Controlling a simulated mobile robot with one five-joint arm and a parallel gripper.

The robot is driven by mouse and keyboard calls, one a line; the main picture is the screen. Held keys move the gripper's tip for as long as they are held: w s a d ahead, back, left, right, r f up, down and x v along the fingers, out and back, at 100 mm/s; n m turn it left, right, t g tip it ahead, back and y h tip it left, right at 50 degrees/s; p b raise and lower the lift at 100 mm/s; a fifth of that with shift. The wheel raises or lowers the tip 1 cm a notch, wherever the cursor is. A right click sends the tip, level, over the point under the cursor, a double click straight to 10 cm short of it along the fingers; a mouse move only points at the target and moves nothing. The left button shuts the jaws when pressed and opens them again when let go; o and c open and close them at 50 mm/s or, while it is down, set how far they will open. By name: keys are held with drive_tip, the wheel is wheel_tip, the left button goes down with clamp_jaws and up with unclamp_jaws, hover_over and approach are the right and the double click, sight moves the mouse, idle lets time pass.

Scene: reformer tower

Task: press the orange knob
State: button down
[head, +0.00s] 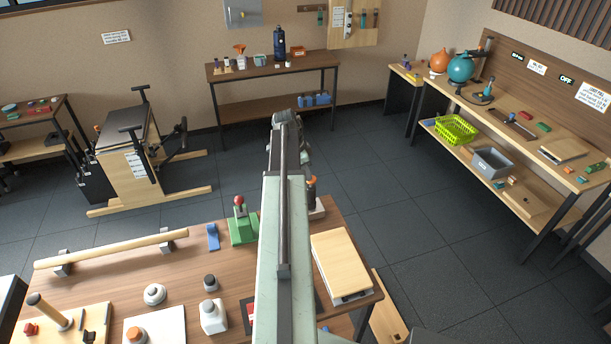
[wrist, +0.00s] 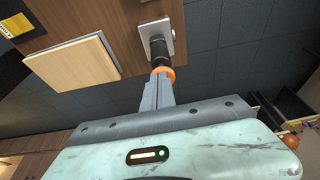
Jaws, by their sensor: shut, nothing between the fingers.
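An orange knob (wrist: 168,71) on a black post stands on a pale grey plate (wrist: 170,24) at the table's edge. In the head view, my arm partly hides this post, and its dark upper part (head: 312,188) shows just right of the arm. My gripper (wrist: 158,76) is shut and empty. In the wrist view, its fingertips overlap the orange knob; whether they touch it I cannot tell. Another orange-topped knob (head: 136,334) sits on a white panel at the front left in the head view, away from my gripper.
A light wooden-topped box (head: 342,262) stands beside the post; it also shows in the wrist view (wrist: 72,63). A green base with a red-knobbed lever (head: 241,225) stands left of my arm. Dark floor lies beyond the table edge.

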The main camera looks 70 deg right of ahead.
wheel_tip(320, 180, down, 3)
drive_tip(key=b, duration=0.3)
drive_tip(key=shift+a+r, duration=0.1)
drive_tip(key=shift+r, duration=0.05)
drive_tip(key=shift+r, duration=0.1)
drive_tip(key=p+v, duration=1.3)
drive_tip(key=p, duration=0.1)
drive_tip(key=shift+s+d+r, duration=0.3)
drive_tip(key=shift+d+r, duration=0.05)
drive_tip(key=shift+r, duration=0.2)
